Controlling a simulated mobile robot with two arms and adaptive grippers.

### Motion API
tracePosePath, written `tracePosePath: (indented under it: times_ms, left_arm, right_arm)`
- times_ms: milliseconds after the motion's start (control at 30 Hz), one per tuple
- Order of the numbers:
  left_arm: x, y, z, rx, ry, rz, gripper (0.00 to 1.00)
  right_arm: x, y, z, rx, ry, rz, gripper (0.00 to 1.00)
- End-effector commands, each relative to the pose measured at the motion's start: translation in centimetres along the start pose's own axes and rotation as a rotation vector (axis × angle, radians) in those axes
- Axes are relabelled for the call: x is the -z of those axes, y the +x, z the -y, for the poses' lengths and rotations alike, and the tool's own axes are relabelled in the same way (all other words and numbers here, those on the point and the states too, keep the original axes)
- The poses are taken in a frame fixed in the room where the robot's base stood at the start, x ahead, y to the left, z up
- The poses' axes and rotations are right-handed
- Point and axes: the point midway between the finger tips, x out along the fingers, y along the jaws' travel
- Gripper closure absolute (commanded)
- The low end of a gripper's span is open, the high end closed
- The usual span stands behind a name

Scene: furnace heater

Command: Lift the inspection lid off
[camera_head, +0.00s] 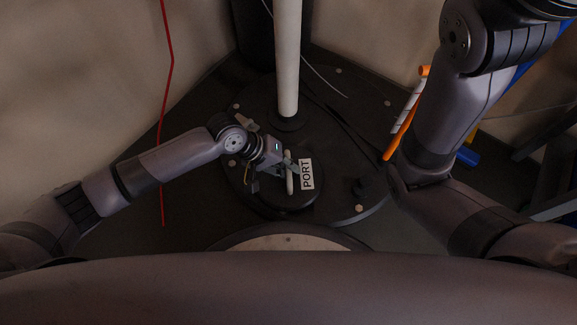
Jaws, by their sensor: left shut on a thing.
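The inspection lid (272,199) is a round dark disc with a white label reading "PORT" (307,174). It sits low on a larger round dark base plate (345,212). A pale bar handle (289,178) stands on the lid beside the label. My left gripper (285,170) reaches in from the left and is shut on the handle. Its fingers partly hide the lid. I cannot tell whether the lid touches the base plate. My right arm (440,120) hangs at the right, and its gripper is not in view.
A white vertical pipe (288,60) rises from the base plate behind the lid. A red cable (164,110) hangs at the left. Orange (402,132) and blue (467,157) rods lie by my right arm. A pale round surface (290,243) shows at the front.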

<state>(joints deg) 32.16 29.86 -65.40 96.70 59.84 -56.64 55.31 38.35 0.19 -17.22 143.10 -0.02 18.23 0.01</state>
Motion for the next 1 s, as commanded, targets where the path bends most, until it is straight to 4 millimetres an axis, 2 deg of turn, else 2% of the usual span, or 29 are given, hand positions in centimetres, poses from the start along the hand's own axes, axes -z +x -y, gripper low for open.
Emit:
tracePosePath:
  times_ms: [100,533,567,733,1000]
  left_arm:
    - [-0.01,0.00,0.06,0.001,0.000,0.000,1.00]
    - [-0.01,0.00,0.09,0.002,0.000,0.000,1.00]
    - [0.04,-0.05,-0.01,0.000,0.000,-0.001,0.90]
    - [0.03,-0.05,0.00,0.000,0.000,-0.001,1.00]
    - [0.03,-0.04,0.02,0.001,0.000,-0.001,1.00]
  right_arm:
    - [0.01,0.00,0.00,0.000,0.000,0.000,0.60]
    - [0.00,-0.02,0.00,0.000,0.000,0.000,0.60]
    - [-0.01,-0.01,-0.01,0.000,0.000,0.000,0.60]
    - [-0.02,-0.01,-0.01,0.000,0.000,0.000,0.60]
    - [-0.05,-0.03,-0.02,-0.001,0.000,0.001,0.60]
